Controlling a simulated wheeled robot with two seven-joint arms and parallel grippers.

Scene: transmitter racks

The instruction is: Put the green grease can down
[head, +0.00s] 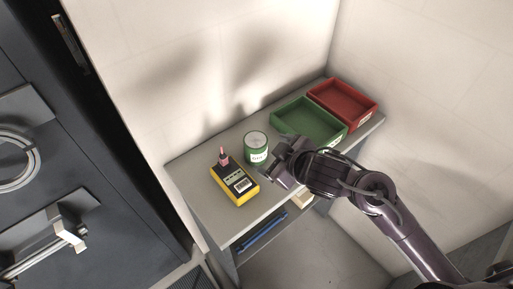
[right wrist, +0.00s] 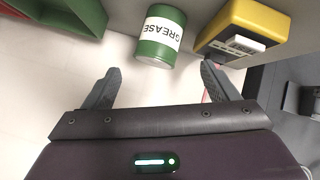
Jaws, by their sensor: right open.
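The green grease can (head: 256,148) with a white label stands upright on the grey shelf top (head: 203,196), between the yellow meter and the green tray. It also shows in the right wrist view (right wrist: 161,36), ahead of the fingertips and roughly centred between them, apart from both fingers. My right gripper (head: 281,165) is open and empty, close to the can on its near right side. Its two spread fingers show in the right wrist view (right wrist: 160,80). My left gripper is in neither view.
A yellow meter (head: 235,185) stands left of the can, with a pink-tipped item behind it. A green tray (head: 303,118) and a red tray (head: 345,103) sit to the right. Walls close off the back and right. Blue items (head: 262,232) lie on a lower shelf. A dark cabinet (head: 75,150) stands left.

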